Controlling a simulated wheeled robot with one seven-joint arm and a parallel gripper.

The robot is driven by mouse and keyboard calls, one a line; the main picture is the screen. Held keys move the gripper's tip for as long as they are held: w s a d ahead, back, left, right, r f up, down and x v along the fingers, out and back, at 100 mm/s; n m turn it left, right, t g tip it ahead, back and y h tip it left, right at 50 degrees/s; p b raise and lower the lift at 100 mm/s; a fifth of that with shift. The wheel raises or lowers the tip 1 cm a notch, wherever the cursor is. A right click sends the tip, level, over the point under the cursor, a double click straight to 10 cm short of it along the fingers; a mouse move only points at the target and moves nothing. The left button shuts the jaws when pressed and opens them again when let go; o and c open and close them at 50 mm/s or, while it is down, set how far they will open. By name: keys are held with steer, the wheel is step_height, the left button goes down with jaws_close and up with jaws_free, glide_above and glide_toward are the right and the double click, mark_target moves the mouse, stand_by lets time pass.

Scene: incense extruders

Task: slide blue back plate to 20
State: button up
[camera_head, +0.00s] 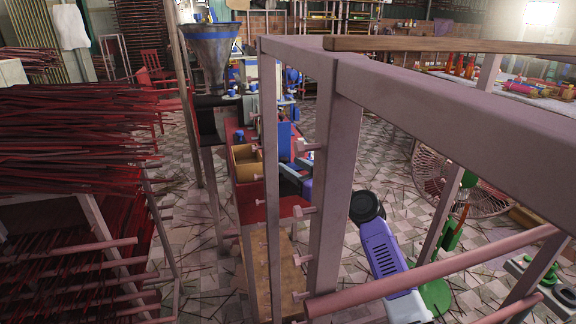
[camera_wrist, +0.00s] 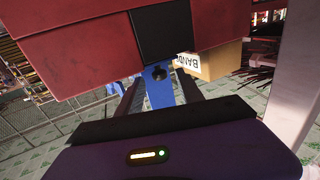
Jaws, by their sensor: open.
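The blue back plate (camera_head: 284,140) stands upright on the red machine table in the head view, partly hidden by a rack post. In the wrist view, a blue plate (camera_wrist: 160,92) with a small black knob (camera_wrist: 159,72) shows straight ahead. My gripper (camera_wrist: 159,84) is open, with one finger on each side of the blue plate in that view. I cannot tell whether the fingers touch it. In the head view my gripper (camera_head: 292,174) is small and reaches toward the table, partly behind the post. No scale or number 20 is readable.
A grey wooden rack (camera_head: 337,190) stands close in front. A cardboard box (camera_wrist: 222,60) sits right of the plate in the wrist view. A large red block (camera_wrist: 85,48) fills its top. Red incense sticks (camera_head: 75,130) are stacked at left. A green fan (camera_head: 462,190) stands at right.

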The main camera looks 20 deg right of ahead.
steer(key=shift+x, duration=1)
jaws_close()
stand_by(0.8)
